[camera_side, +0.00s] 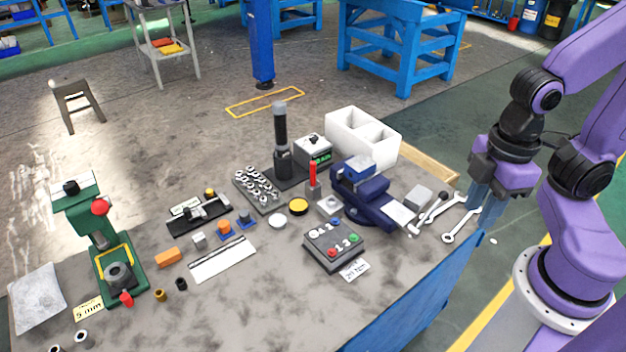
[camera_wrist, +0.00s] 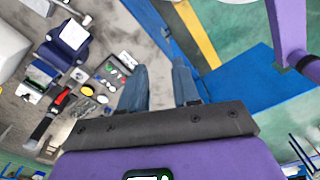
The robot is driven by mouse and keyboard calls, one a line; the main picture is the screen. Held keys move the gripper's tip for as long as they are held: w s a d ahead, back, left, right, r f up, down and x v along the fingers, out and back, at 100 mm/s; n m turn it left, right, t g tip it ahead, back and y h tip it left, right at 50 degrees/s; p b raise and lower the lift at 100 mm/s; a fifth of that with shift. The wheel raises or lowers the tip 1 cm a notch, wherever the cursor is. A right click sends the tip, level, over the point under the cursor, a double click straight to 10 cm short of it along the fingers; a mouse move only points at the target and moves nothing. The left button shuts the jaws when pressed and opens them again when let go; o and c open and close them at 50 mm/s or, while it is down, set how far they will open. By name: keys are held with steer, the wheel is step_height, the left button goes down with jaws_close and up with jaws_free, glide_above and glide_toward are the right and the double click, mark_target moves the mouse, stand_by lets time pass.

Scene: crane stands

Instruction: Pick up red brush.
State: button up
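The red brush (camera_side: 312,172) appears as a slim red upright piece in a small grey holder near the middle of the bench; its lower end is hidden. In the wrist view a small red piece (camera_wrist: 62,98), likely the same brush, lies left of the fingers. My gripper (camera_side: 482,198) hangs at the bench's right edge, well to the right of the brush. Its two blue-grey fingers (camera_wrist: 160,87) are spread apart in the wrist view, with nothing between them.
A blue vise (camera_side: 368,200) stands between my gripper and the brush. A tall black-handled tool (camera_side: 281,140) and a socket tray (camera_side: 258,190) are close left of the brush. Wrenches (camera_side: 455,218), a button box (camera_side: 334,246) and a white bin (camera_side: 363,135) surround the vise.

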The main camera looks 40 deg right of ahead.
steer(key=shift+o, duration=0.8)
